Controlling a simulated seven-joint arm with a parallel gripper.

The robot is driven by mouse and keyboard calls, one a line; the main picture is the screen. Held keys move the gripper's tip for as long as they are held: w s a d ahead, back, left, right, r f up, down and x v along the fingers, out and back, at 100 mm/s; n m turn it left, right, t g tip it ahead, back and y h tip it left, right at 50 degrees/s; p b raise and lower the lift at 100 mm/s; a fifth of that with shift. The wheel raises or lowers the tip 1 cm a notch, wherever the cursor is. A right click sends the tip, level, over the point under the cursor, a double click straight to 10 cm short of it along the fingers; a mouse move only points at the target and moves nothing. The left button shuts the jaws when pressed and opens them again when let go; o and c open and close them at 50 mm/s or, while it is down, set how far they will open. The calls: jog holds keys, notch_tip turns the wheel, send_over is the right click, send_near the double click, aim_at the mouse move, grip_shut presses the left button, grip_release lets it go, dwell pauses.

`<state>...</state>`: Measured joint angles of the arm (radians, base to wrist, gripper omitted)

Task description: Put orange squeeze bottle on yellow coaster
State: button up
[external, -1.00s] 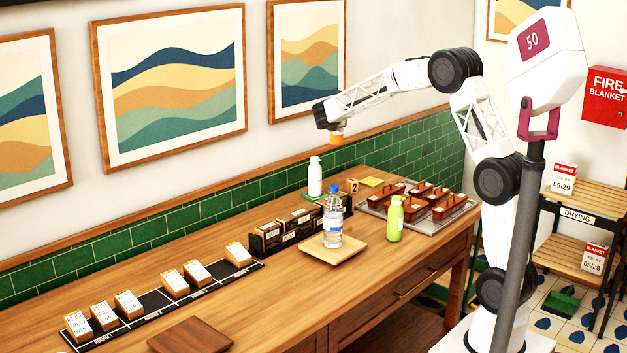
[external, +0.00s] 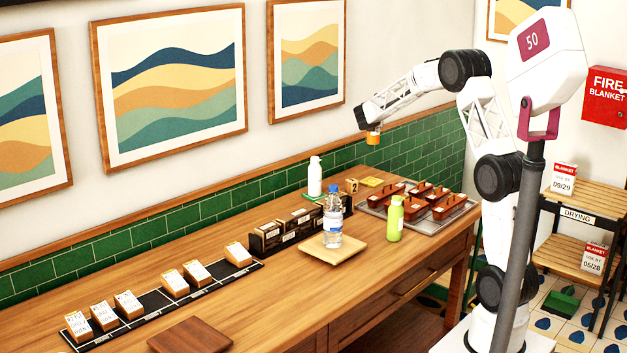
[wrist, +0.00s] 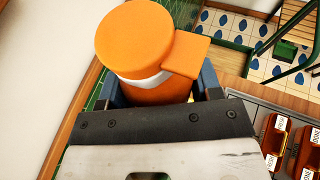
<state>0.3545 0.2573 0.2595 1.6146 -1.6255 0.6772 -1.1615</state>
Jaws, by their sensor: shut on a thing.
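My gripper (external: 372,131) is raised high above the back of the table, near the tiled wall. It is shut on the orange squeeze bottle (external: 373,139), of which only a small orange part shows below the gripper. In the wrist view the bottle's round orange top and side spout (wrist: 140,40) fill the space between the blue fingers of my gripper (wrist: 160,90). The yellow coaster (external: 371,182) lies flat on the table at the back, below the held bottle in the picture, with nothing on it.
A small block marked 2 (external: 352,186) stands left of the coaster. A white pump bottle (external: 315,177) stands farther left. A tray of brown boxes (external: 375,212) is to the right. A green bottle (external: 395,220) and a clear bottle (external: 332,222) stand in front.

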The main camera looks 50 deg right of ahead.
aim_at(373, 138)
notch_tip(373, 138, down, 7)
jog(key=shift+f, duration=0.1)
dwell(0.4)
notch_tip(373, 138, down, 6)
dwell(0.5)
jog(key=shift+f, duration=0.15)
jog(key=shift+f, duration=1.8)
jog(key=shift+f, duration=0.1)
jog(key=o, duration=1.1)
jog(key=shift+a, duration=0.1)
